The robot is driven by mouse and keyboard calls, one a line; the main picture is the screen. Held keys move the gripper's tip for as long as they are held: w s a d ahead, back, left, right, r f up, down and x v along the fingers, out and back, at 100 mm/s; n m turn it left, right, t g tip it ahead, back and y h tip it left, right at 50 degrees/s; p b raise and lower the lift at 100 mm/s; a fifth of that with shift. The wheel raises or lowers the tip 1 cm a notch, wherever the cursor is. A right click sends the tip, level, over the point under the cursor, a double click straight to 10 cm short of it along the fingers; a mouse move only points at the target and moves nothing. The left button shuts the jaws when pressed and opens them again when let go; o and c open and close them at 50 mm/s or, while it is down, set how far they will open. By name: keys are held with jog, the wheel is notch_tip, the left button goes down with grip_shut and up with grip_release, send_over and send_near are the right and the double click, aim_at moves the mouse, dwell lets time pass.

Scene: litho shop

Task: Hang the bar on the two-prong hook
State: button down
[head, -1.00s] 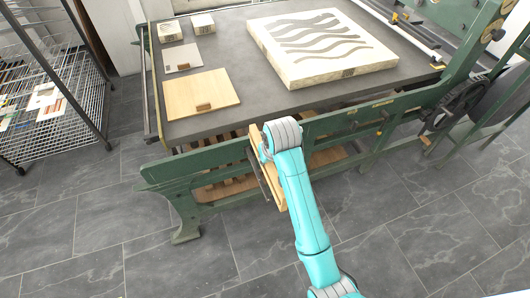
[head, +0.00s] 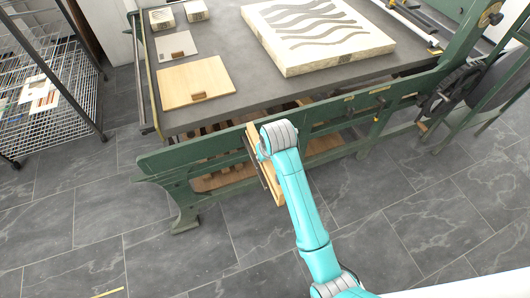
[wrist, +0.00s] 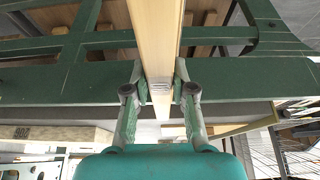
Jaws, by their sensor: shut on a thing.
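The bar (head: 276,189) is a long pale wooden strip with a dark edge, partly hidden behind my arm in the head view. In the wrist view the bar (wrist: 157,40) runs up the middle of the picture. My gripper (wrist: 160,93) is shut on it, with one green finger on each side. I cannot make out the two-prong hook in either view.
The green press frame (head: 345,118) crosses in front of me. Its grey bed (head: 215,50) carries a patterned stone slab (head: 330,62), a wooden board (head: 185,88) and smaller pieces. A wire rack (head: 50,90) stands at left. Grey floor tiles (head: 170,262) are clear at the front.

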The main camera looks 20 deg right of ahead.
jog(key=shift+f, duration=1.8)
jog(key=shift+f, duration=0.1)
jog(key=c, duration=0.9)
grip_release()
jog(key=v, duration=1.2)
jog(key=shift+s+f, duration=0.1)
